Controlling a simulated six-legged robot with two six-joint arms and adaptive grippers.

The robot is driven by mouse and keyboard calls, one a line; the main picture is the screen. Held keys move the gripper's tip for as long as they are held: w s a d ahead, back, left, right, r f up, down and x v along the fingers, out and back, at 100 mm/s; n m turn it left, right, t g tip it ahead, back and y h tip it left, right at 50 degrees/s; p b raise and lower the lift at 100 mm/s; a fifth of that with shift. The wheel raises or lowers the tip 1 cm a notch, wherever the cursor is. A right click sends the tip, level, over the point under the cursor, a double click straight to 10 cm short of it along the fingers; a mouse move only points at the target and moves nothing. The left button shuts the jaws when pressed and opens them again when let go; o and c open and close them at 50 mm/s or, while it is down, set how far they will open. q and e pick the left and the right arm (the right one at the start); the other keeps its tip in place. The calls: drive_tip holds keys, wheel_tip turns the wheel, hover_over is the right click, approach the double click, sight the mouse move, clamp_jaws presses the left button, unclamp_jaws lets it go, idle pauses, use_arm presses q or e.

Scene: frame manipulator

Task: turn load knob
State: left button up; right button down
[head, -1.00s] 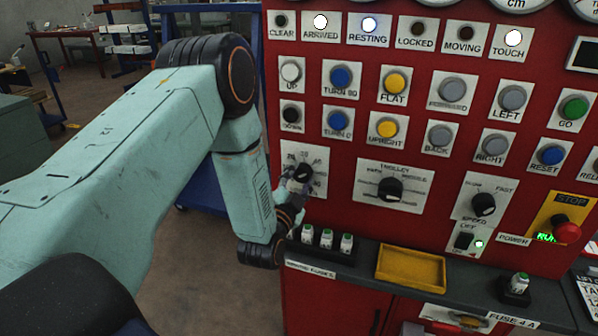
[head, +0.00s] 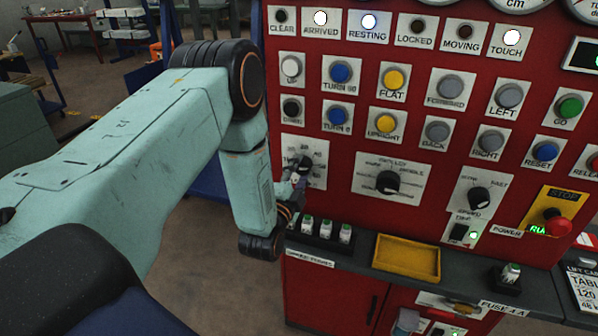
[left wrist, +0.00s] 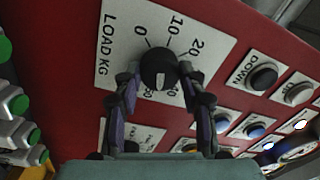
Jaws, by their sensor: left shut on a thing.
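The load knob (left wrist: 158,70) is a round black knob with a white pointer mark, on a white plate (left wrist: 118,45) lettered LOAD KG with numbers around it. In the left wrist view the pointer faces the lower part of the picture, away from the 0, 10 and 20 marks. My left gripper (left wrist: 158,76) is shut on the knob, one finger on each side. In the head view the knob (head: 303,163) is partly hidden by my left gripper (head: 296,186). My right gripper does not show.
The trolley knob (head: 387,182) and the speed knob (head: 480,197) sit to the right. Rows of buttons lie above. Below, a ledge holds several fuses (head: 326,231) and a yellow tray (head: 406,257). A red stop button (head: 558,226) is at the right.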

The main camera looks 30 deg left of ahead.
use_arm(q)
drive_tip(key=o, duration=1.1)
drive_tip(key=shift+o, duration=0.2)
drive_tip(key=v, duration=0.7)
drive_tip(key=shift+s, duration=0.25)
